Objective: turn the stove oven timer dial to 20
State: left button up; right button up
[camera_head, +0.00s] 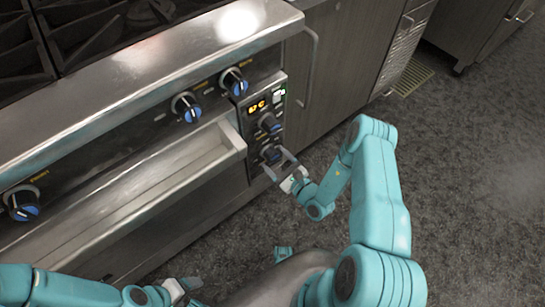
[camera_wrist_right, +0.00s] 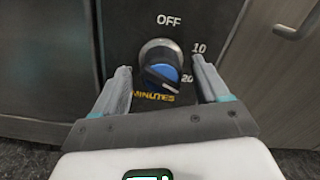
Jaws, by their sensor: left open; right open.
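The timer dial (camera_wrist_right: 160,66) is a silver and black knob with a blue face in the right wrist view. Its panel reads OFF above, 10 at upper right, 20 at right and MINUTES below. I cannot tell exactly which mark the dial points to. In the head view, the dial (camera_head: 270,154) is the lowest knob on the oven's control panel (camera_head: 251,138). My right gripper (camera_wrist_right: 163,80) is open, with one finger on each side of the dial and visible gaps to it. My left gripper (camera_head: 184,288) is open and empty, low at the bottom of the head view, away from the stove.
Another knob (camera_head: 267,122) sits just above the timer dial, under a lit display (camera_head: 257,106). More blue-faced knobs (camera_head: 187,107) line the stove front. Grey floor (camera_head: 470,190) is clear at the right.

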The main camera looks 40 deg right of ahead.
jog(key=shift+w, duration=1.05)
jog(key=c, duration=1.1)
jog(key=shift+o, duration=0.2)
jog(key=shift+m, duration=0.7)
jog(key=o, duration=1.1)
jog(key=shift+c, duration=0.2)
jog(key=s+d+p, duration=0.1)
jog(key=s+p, duration=0.1)
jog(key=s, duration=1.4)
jog(key=shift+s+d, duration=0.15)
